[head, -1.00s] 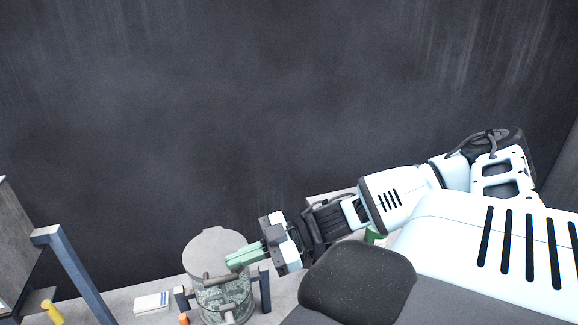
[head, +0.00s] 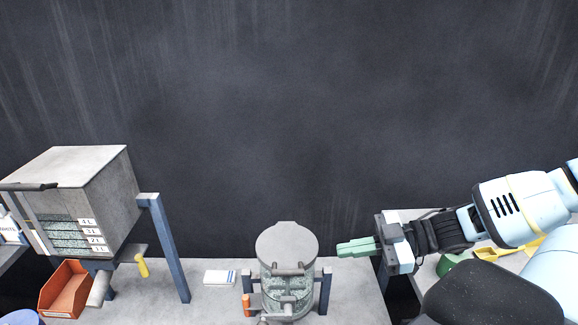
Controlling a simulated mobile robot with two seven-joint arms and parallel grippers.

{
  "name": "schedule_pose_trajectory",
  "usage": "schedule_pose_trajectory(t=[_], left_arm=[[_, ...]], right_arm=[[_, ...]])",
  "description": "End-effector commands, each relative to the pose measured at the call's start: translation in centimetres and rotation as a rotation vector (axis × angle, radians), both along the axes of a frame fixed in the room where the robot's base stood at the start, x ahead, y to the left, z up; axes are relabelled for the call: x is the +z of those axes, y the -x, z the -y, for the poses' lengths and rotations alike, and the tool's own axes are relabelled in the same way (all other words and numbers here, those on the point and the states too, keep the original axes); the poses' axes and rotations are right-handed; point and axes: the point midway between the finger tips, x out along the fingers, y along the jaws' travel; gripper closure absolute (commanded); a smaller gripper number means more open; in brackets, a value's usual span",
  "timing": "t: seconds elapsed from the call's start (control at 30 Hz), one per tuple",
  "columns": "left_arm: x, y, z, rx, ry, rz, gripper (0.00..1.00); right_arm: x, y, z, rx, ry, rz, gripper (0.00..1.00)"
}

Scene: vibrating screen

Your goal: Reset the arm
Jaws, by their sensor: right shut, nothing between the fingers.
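My right arm comes in from the right in the head view. Its gripper (head: 358,247) has green fingers that are shut with nothing between them. It points left and is held to the right of the vibrating screen (head: 287,245), apart from it in the picture. The screen is a grey lidded drum on a stand with dark blue posts, and its lid looks closed. My left gripper is not in view.
A grey cabinet (head: 95,170) with labelled levels stands at the left on blue legs. An orange bin (head: 66,290) sits below it. A white box (head: 219,277) lies on the grey table. A green object (head: 446,265) and a yellow one (head: 535,245) are at the right. A dark wall is behind.

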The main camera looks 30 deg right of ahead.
Motion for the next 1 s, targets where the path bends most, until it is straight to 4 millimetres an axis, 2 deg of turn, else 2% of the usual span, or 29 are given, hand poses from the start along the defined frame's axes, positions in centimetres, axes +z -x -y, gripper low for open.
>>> schedule_pose_trajectory(t=[0.2, 0.33, 0.67, 1.0], left_arm=[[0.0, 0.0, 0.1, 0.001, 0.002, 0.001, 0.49], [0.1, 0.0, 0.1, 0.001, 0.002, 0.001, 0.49], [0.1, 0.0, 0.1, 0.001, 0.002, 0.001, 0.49], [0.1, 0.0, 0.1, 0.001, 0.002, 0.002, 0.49]], right_arm=[[-0.2, 0.0, -0.2, 0.001, -0.003, -0.001, 1.00], [-1.9, 0.0, -1.2, 0.001, -0.018, -0.006, 1.00], [-10.5, 0.4, -7.2, -0.063, -0.072, -0.022, 1.00], [-18.0, 1.6, -12.1, -0.256, -0.088, -0.075, 1.00]])
